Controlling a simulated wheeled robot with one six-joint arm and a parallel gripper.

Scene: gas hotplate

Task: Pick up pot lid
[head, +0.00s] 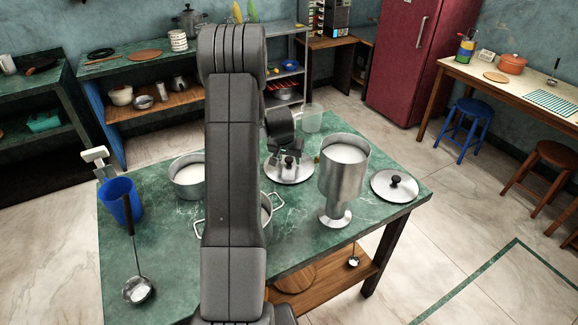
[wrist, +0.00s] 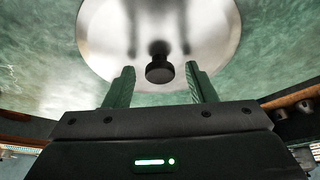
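A round silver pot lid (head: 272,175) with a black knob lies on the green table near its middle. My gripper (head: 288,154) is right above this lid, close to the knob. In the wrist view, the lid (wrist: 115,35) fills the top middle, and its black knob (wrist: 160,72) shows between my two green finger pads, with a gap on each side. My gripper is open and holds nothing. A second silver lid with a black knob (head: 394,184) lies at the table's right corner. My own arm hides part of the table in the head view.
A tall steel vessel (head: 344,180) stands just right of the gripper. A pot (head: 188,180) and a second, partly hidden pot (head: 266,214) are to the left. A blue cup (head: 120,201) with a ladle (head: 139,289) is at the left; a clear jug (head: 311,118) stands behind.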

